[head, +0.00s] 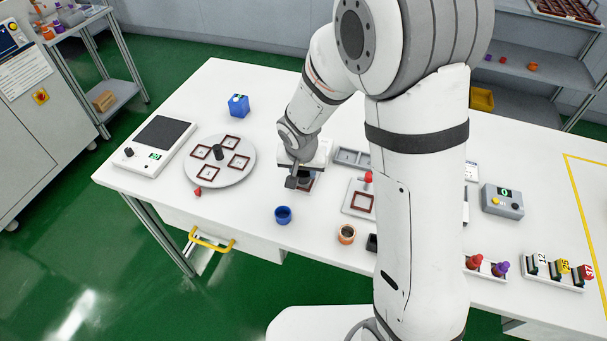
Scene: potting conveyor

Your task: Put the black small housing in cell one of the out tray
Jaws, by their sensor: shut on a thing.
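My gripper (293,183) is low over the middle of the table, shut on a small dark thing mostly hidden by the fingers. I cannot tell for sure that it is the black small housing. Just beneath or beside it is a plate with a reddish-brown frame (313,181), partly covered by the gripper. A grey tray with compartments (351,157) lies behind and right of my gripper, partly hidden by my arm; no cell label is readable. Another black object (371,243) shows at the table's front, partly hidden by my arm.
A round grey plate (190,172) with several brown frames and a black centre piece lies left. A blue cup (283,215) and an orange cup (347,234) stand at the front. A blue block (239,105) stands behind.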

